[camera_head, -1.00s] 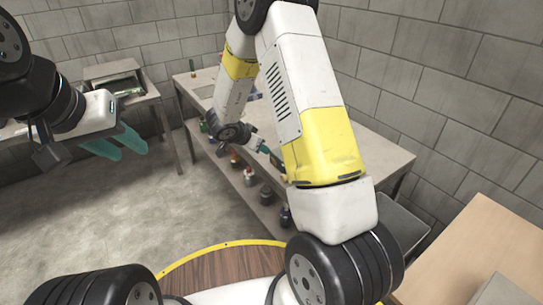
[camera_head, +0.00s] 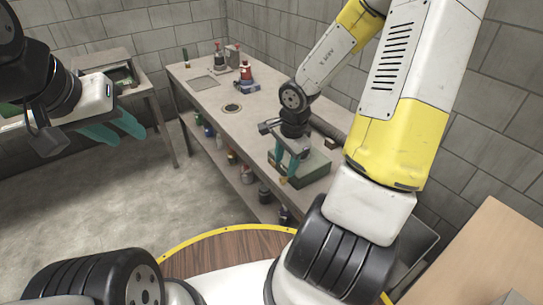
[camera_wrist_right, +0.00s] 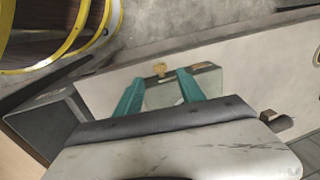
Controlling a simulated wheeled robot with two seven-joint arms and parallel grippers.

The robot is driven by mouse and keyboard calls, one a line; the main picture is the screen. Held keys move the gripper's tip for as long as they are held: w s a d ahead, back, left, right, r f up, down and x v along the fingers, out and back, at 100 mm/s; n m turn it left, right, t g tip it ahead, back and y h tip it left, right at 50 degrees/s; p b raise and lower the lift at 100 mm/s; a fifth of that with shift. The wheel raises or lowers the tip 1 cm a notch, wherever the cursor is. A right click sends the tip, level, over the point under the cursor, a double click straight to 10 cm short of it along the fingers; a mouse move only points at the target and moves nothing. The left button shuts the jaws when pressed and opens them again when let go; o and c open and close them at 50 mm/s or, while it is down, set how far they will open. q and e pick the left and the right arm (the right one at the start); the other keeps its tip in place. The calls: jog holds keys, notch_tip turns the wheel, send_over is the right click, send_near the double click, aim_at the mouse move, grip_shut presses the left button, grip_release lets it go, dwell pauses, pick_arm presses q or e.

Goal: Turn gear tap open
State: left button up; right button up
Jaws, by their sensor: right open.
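A small brass-yellow tap (camera_wrist_right: 160,68) sticks out from the edge of a green box (camera_wrist_right: 205,78) in the right wrist view. In the head view the box (camera_head: 312,166) sits on the workbench, and the tap (camera_head: 283,181) shows small at its near edge. My right gripper (camera_head: 288,170) points down over the box, its teal fingers apart. In the wrist view my right gripper (camera_wrist_right: 160,82) is open with the tap beyond its fingertips, between them and apart. My left gripper (camera_head: 128,138) hangs empty over the floor at the left, its teal fingers apart.
The workbench (camera_head: 205,100) holds a red flask (camera_head: 246,73) and a round hole (camera_head: 232,107). A lower shelf carries several bottles and jars. A second table with a tray (camera_head: 110,72) stands at the far left. A wooden table (camera_head: 480,255) is at the right.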

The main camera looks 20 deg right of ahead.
aim_at(282, 179)
jog(key=shift+w+a+f, duration=0.1)
jog(key=shift+w+f, duration=0.1)
jog(key=shift+f, duration=1.05)
jog(key=shift+w+a+f, duration=0.1)
jog(key=shift+w+f, duration=0.05)
jog(key=shift+f, duration=1.15)
jog(key=shift+w+f, duration=0.2)
jog(key=shift+f, duration=1.05)
grip_shut()
